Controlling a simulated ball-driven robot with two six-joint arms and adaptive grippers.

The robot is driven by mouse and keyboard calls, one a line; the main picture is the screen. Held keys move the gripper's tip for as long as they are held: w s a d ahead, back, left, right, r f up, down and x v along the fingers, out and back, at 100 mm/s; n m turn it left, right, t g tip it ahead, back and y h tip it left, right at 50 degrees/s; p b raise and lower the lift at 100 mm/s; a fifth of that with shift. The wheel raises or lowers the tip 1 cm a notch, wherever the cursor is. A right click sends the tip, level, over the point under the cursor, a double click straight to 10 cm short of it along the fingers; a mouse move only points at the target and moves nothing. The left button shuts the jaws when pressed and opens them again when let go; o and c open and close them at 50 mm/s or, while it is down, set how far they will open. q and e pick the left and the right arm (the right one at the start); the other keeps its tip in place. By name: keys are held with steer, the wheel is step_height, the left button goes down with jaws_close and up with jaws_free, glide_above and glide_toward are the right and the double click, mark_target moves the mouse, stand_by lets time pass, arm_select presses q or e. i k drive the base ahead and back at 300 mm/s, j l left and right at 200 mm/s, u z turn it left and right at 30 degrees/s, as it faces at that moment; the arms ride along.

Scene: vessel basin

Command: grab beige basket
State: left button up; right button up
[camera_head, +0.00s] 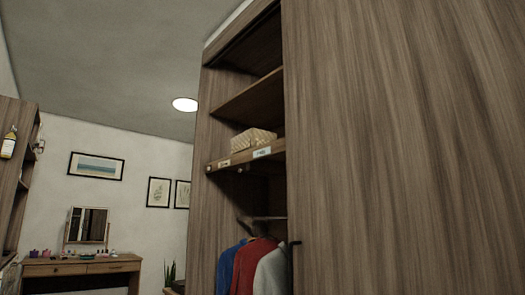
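A beige woven basket (253,139) sits on a shelf inside a tall wooden wardrobe, above the hanging clothes. The shelf's front edge (240,158) carries small labels and a round knob or peg. The basket's right end is close to the wardrobe's large door panel, which covers the right part of the inside. Neither of my grippers is in view.
The large wooden wardrobe door (400,150) fills the right half. Blue, red and grey clothes (258,268) hang below the shelf. A dressing table (85,267) with a mirror (88,225) stands far left. A bookshelf edge (20,150) is at the left.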

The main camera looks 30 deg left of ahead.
mark_target(254, 137)
steer(key=i+j, duration=0.1)
steer(key=j, duration=0.35)
steer(key=i+j, duration=0.1)
steer(key=j, duration=0.3)
steer(key=i+j, duration=0.1)
steer(key=j, duration=0.8)
steer(key=i+j, duration=0.15)
steer(key=j, duration=0.25)
steer(key=i+j, duration=0.1)
steer(key=j, duration=0.35)
